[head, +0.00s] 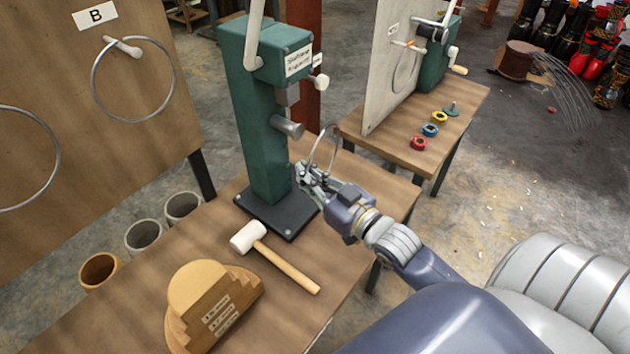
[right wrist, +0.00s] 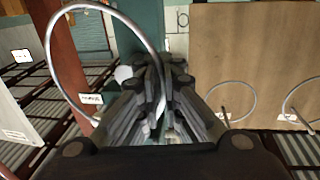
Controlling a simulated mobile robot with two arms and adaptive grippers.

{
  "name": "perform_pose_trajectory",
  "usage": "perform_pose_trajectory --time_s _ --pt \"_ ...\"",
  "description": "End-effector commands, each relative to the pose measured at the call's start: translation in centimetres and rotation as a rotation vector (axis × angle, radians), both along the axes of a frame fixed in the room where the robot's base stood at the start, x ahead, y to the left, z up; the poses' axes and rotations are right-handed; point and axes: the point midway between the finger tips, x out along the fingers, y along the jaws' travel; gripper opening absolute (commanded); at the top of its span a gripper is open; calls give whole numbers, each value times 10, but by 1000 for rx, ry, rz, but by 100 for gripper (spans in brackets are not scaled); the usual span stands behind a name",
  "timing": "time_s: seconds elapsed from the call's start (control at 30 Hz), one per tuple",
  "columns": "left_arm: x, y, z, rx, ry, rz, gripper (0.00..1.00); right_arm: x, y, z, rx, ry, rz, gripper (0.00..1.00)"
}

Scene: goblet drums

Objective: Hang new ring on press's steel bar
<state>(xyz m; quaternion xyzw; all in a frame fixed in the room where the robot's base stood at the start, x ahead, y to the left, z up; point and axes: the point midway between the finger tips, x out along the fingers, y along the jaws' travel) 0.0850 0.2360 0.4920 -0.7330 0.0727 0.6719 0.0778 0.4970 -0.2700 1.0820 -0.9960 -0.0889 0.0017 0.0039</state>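The green press (head: 265,110) stands upright on a black base on the wooden table. Its short steel bar (head: 287,127) sticks out to the right from the column. My right gripper (head: 308,175) is shut on a thin steel ring (head: 334,143), just right of the column and below the bar. The ring stands up from the fingers, right of the bar's free end, and looks apart from it. In the right wrist view the ring (right wrist: 50,60) rises to the left from the closed fingers (right wrist: 160,88); the bar cannot be made out there. My left gripper is not in view.
A mallet (head: 275,258) and a stepped wooden block (head: 213,305) lie on the table before the press. A board at left carries a ring (head: 94,88) on a peg under a B label (head: 96,15). A second table (head: 390,140) with a crank press stands behind.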

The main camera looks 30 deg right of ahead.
Motion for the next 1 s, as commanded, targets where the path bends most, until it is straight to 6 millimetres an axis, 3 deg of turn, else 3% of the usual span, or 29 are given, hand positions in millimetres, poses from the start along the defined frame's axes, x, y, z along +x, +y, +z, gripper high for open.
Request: perform_pose_trajectory --time_s 1.0 --pt "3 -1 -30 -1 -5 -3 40 78 27 -4 0 -2 0 0"
